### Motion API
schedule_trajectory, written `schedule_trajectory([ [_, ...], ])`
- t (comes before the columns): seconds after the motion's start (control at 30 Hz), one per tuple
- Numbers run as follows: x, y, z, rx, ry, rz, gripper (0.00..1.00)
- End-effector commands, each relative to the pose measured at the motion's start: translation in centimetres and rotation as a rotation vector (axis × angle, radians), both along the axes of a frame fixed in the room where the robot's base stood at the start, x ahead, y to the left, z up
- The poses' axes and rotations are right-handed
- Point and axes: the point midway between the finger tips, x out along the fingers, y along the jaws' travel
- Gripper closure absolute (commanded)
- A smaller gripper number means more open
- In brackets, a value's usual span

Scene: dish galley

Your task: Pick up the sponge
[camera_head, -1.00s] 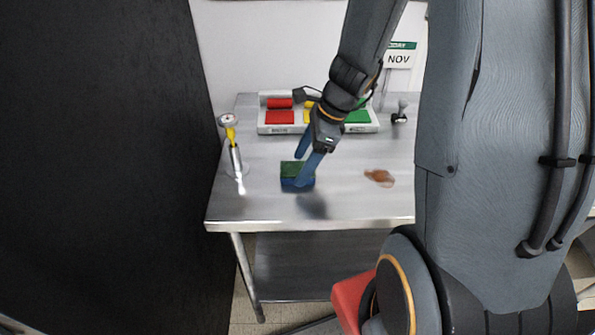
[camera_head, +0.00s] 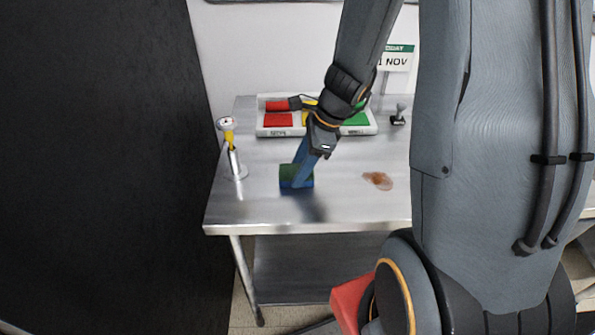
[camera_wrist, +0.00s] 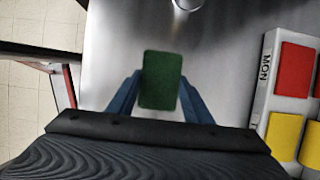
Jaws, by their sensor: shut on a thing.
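The sponge (camera_head: 290,173) is a small block, green on top and blue below, over the front left part of the steel table. My gripper (camera_head: 298,172) reaches down to it, its blue fingers shut on the sponge. In the wrist view the green face of the sponge (camera_wrist: 161,80) lies between the two fingers of my gripper (camera_wrist: 160,95). The head view does not clearly show whether the sponge touches the table.
The steel table (camera_head: 260,212) holds a thermometer on a stand (camera_head: 233,150) at left and a brown stain (camera_head: 378,180) at right. A tray of coloured blocks (camera_head: 270,131) and a small black stamp (camera_head: 399,115) stand behind. A dark wall (camera_head: 95,160) borders the left.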

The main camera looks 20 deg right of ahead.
Motion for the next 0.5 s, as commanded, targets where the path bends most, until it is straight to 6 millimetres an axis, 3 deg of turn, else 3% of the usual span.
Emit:
schedule_trajectory([
  [0.23,0.1,0.0,2.0,-0.001,-0.005,0.001,0.75],
  [0.5,0.2,0.0,6.9,-0.001,-0.007,0.0,0.75],
])
